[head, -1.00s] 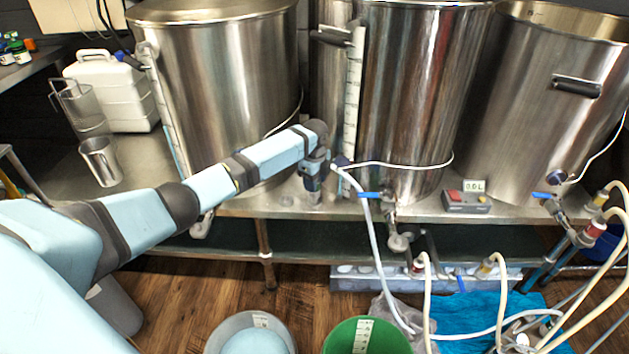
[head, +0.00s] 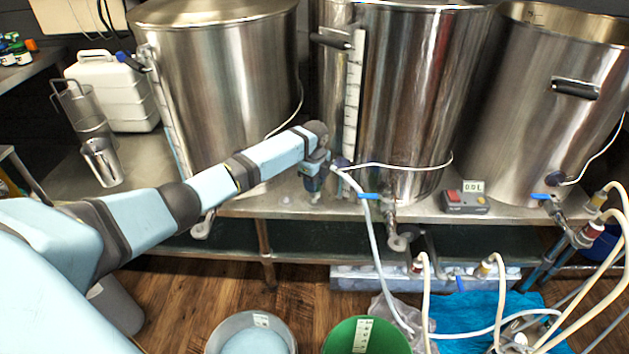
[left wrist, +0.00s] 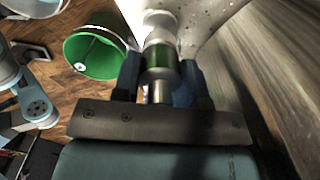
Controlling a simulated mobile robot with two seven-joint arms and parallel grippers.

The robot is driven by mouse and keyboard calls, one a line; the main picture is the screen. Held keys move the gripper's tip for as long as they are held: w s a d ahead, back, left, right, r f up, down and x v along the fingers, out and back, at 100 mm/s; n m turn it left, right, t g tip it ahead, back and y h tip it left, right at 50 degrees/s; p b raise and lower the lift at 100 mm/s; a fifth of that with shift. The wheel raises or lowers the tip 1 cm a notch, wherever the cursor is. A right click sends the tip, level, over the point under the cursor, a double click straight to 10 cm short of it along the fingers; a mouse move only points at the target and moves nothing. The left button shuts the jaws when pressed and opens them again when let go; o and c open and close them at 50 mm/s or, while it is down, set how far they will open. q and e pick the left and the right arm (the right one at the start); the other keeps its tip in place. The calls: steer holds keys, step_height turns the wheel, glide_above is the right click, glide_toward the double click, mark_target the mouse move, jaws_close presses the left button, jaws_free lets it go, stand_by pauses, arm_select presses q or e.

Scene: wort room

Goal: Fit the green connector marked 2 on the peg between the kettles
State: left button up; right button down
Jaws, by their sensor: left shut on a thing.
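My left gripper (head: 314,190) is low between the left kettle (head: 225,85) and the middle kettle (head: 408,100), just above the metal bench. In the left wrist view the left gripper (left wrist: 160,78) is shut on a metal connector with a green band (left wrist: 160,56). A pale round end shows just beyond the band; I cannot tell whether it belongs to the connector or to something it meets. The mark 2 cannot be read. In the head view the gripper hides most of the connector, and I cannot make out the peg. My right gripper is not in view.
A white hose (head: 368,225) hangs close to the right of the gripper. A blue-handled valve (head: 388,208) is on the middle kettle. A small red-and-grey display box (head: 466,200) stands on the bench (head: 260,205). A green bucket (head: 350,338) is on the floor.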

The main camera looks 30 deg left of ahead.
arm_select(q)
steer(key=shift+f, duration=0.25)
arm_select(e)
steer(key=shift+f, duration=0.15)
arm_select(q)
steer(key=shift+f+b, duration=0.35)
steer(key=shift+f, duration=0.25)
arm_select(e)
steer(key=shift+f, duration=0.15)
arm_select(q)
steer(key=shift+f, duration=0.5)
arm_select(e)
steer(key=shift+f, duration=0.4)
arm_select(q)
steer(key=o, duration=1.1)
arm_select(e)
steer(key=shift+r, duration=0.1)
